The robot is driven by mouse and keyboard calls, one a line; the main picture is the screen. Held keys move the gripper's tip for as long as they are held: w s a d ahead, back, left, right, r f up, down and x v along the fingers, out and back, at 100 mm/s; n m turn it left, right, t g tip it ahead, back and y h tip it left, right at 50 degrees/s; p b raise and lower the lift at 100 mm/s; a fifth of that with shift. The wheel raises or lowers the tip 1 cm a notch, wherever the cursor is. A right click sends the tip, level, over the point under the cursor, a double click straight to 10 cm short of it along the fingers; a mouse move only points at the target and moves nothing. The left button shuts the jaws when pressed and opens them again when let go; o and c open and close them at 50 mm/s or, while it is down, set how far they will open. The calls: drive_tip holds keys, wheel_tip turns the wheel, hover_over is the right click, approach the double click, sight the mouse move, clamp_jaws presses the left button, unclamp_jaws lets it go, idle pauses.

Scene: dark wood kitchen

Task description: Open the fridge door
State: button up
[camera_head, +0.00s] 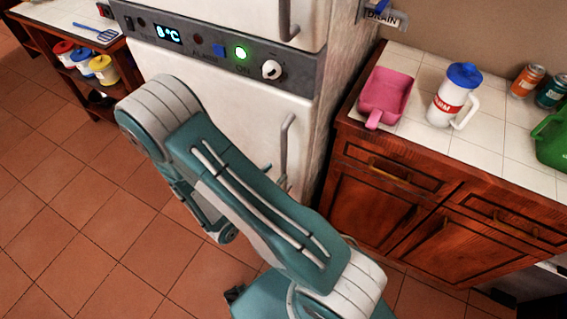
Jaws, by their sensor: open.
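The white fridge (220,95) stands in the upper middle, with its lower door shut below the control panel. A grey vertical handle (287,140) is on the right side of that door. A second handle (288,20) is on the upper door. My teal and grey arm crosses in front of the lower door and hides much of it. My gripper (274,184) is mostly hidden behind the arm. Its open fingertips show small, close to the lower end of the lower handle. I cannot tell whether they touch it.
A tiled wooden counter (413,140) stands right of the fridge, bearing a pink scoop (386,96), a white jug with blue lid (452,97), cans (527,81) and a green item (553,138). A shelf (75,45) stands at left. The tiled floor (70,220) at left is clear.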

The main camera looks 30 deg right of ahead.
sight(283, 164)
drive_tip(key=shift+x, duration=1.95)
clamp_jaws()
